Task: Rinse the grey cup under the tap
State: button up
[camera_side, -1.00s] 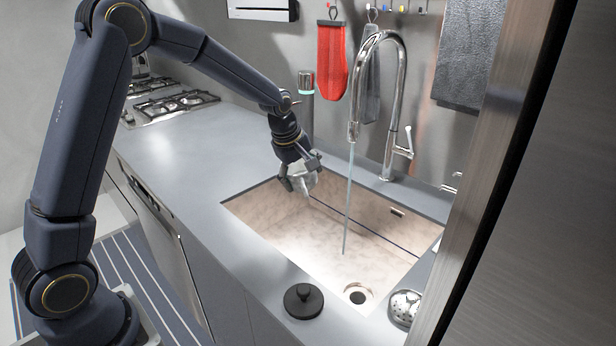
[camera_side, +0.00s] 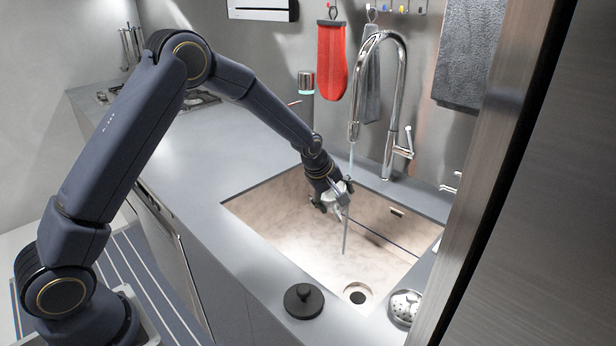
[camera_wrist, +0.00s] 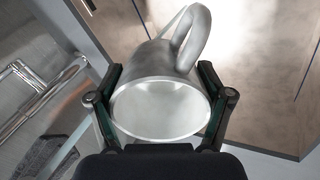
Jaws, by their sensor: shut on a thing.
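The grey cup (camera_side: 341,189) is between the fingers of my gripper (camera_side: 333,199), over the sink (camera_side: 290,235). In the wrist view the cup (camera_wrist: 160,108) has its round mouth toward the camera and its looped handle (camera_wrist: 196,35) toward the top. The green-padded fingers of my gripper (camera_wrist: 160,95) press on both sides of it. The tall chrome tap (camera_side: 402,80) is running. Its thin water stream (camera_side: 346,228) passes at the cup in the side view. I cannot tell whether water enters the cup.
A black round stopper (camera_side: 303,300) lies on the counter in front of the sink. A perforated metal strainer (camera_side: 404,307) is at the right. The drain (camera_side: 357,293) is open. A red mitt (camera_side: 331,60) and grey cloths hang behind. A steel panel (camera_side: 530,200) fills the right side.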

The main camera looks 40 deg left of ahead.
jog(key=w+f, duration=0.1)
jog(key=w, duration=0.7)
jog(key=shift+w+f, duration=0.3)
jog(key=shift+w, duration=0.05)
dwell(0.4)
jog(key=shift+d, duration=0.55)
jog(key=shift+a, duration=0.6)
jog(key=shift+d, duration=0.15)
jog(key=shift+d, duration=0.45)
